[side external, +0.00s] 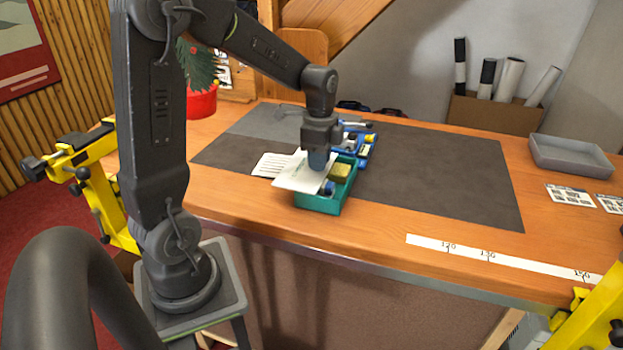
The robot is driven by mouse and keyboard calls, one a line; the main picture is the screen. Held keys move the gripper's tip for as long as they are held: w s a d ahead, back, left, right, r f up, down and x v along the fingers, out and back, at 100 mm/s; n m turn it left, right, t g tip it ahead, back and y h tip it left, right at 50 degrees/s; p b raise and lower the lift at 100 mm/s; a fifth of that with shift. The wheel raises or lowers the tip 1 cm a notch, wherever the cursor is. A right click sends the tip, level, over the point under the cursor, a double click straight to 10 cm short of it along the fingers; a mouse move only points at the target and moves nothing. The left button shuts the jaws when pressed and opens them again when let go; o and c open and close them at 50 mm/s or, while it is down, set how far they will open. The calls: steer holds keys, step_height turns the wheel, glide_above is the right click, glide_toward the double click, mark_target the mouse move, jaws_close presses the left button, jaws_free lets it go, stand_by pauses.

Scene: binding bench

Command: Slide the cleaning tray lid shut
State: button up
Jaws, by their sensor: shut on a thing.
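The cleaning tray is a teal open box (322,206) on the dark mat near the front edge of the bench. A yellowish sponge-like block (341,171) and a small blue item (328,188) show inside it. The lid, a pale flat panel (296,178), lies over the left part of the tray and sticks out past its left side; the right part of the tray is uncovered. My gripper (318,166) points down at the lid's right part and is shut on it. The fingertips are too small to see clearly.
A blue tray with small items (362,148) stands just behind the teal tray. A printed sheet (268,165) lies to the left. The dark mat (440,180) is clear to the right. A grey empty tray (570,155) and printed cards (570,195) lie far right.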

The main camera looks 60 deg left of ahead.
steer(key=shift+w+d, duration=1.85)
steer(key=o, duration=0.4)
steer(key=shift+r, duration=0.1)
steer(key=shift+r, duration=4.95)
